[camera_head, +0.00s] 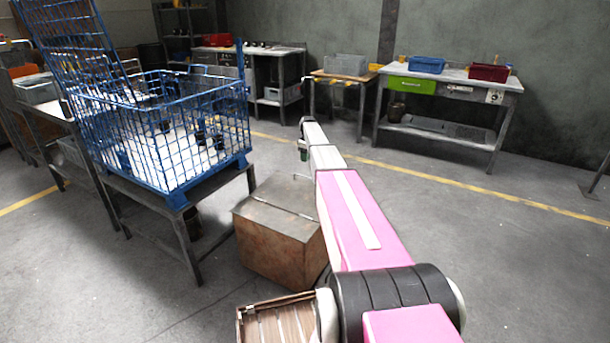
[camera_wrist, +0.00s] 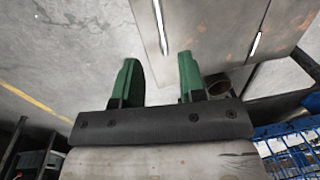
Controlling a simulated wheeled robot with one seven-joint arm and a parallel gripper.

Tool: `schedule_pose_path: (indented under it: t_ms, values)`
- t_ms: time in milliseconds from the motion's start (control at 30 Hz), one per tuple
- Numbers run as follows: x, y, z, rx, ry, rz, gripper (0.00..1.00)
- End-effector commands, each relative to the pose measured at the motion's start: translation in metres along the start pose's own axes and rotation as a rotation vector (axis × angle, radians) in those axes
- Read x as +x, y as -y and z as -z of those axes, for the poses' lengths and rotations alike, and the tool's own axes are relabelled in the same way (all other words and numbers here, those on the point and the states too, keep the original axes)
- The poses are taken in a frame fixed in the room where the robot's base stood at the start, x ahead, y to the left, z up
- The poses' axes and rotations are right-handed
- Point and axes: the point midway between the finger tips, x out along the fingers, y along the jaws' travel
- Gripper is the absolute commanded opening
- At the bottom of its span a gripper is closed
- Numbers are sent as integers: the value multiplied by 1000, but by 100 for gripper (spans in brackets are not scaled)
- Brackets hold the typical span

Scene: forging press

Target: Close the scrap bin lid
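A rusty brown metal box with a hinged top, which looks like the scrap bin (camera_head: 278,250), stands on the floor left of my arm. Its grey lid (camera_head: 285,200) appears to lie down over the box; I cannot tell whether it is fully shut. Bright metal strips show on it. In the wrist view a grey-brown metal panel with two bright strips, likely the lid (camera_wrist: 205,35), lies beyond my fingertips. My gripper (camera_wrist: 160,77) has its two green fingers apart with nothing between them. It also shows small in the head view (camera_head: 303,151), beyond the box; contact is not visible.
A blue wire cage (camera_head: 165,150) with a raised mesh panel (camera_head: 75,45) stands on a metal table (camera_head: 195,245) left of the box. A slatted wooden crate (camera_head: 275,322) is near my base. Workbenches (camera_head: 447,78) line the back wall. Floor to the right is clear.

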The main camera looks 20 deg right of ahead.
Motion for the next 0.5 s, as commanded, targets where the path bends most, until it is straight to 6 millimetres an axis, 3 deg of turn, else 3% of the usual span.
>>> schedule_pose_path:
  t_ms: [500]
  values:
    - [81,-1,0,1,1,-1,38]
